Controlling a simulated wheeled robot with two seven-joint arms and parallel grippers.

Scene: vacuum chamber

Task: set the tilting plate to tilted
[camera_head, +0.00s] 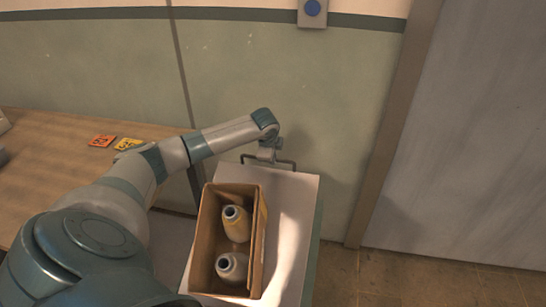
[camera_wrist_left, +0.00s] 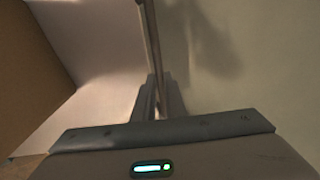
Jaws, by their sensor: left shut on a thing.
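The tilting plate (camera_head: 302,200) is a pale, flat-topped surface with a dark bar handle (camera_head: 287,163) along its far edge. My left arm reaches over from the left, and my left gripper (camera_head: 266,158) is at the handle. In the left wrist view the handle (camera_wrist_left: 151,40) runs between the fingers of my left gripper (camera_wrist_left: 158,95), which is shut on it. Part of the plate's pale surface (camera_wrist_left: 100,35) shows there too. The plate's exact angle is hard to tell from above. My right gripper is out of view.
A wooden table (camera_head: 50,160) with orange and yellow cards is at left. A wall stands close behind the handle; a grey door (camera_head: 460,140) is at right.

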